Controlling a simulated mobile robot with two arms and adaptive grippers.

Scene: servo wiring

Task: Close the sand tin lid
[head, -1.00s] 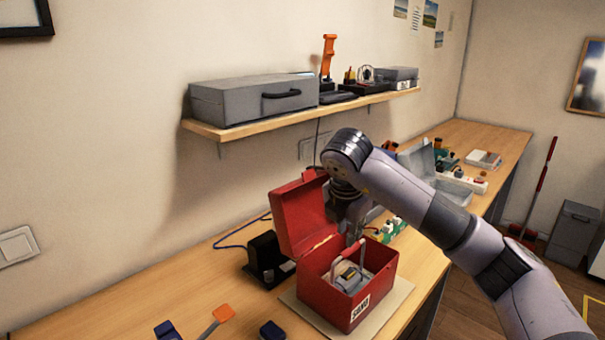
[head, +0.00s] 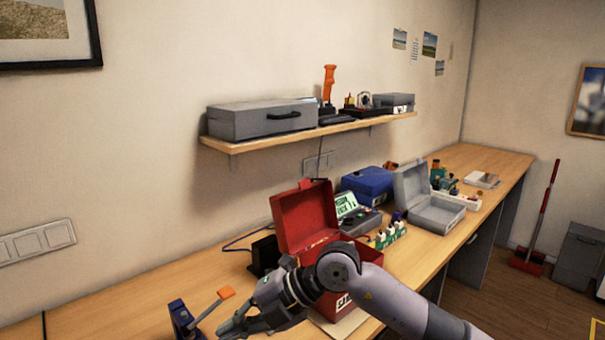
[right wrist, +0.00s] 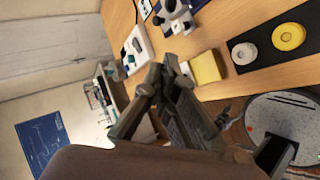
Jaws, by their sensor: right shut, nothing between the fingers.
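The red sand tin (head: 313,256) stands on the bench in the head view. Its red lid (head: 305,213) stands open, tilted up at the back. My right arm crosses in front of the tin and hides most of its front and the white label. My right gripper (head: 232,328) is at the lower middle, in front and left of the tin, apart from the lid. It is shut and empty; its fingers also show in the right wrist view (right wrist: 166,72). The tin is not clear in the right wrist view. My left gripper is out of view.
A black holder (head: 265,254) stands left of the tin. A blue clamp with an orange-tipped lever (head: 183,318) is near my right gripper. Behind are a blue case (head: 367,184) and an open grey case (head: 432,214). A shelf (head: 290,139) hangs above.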

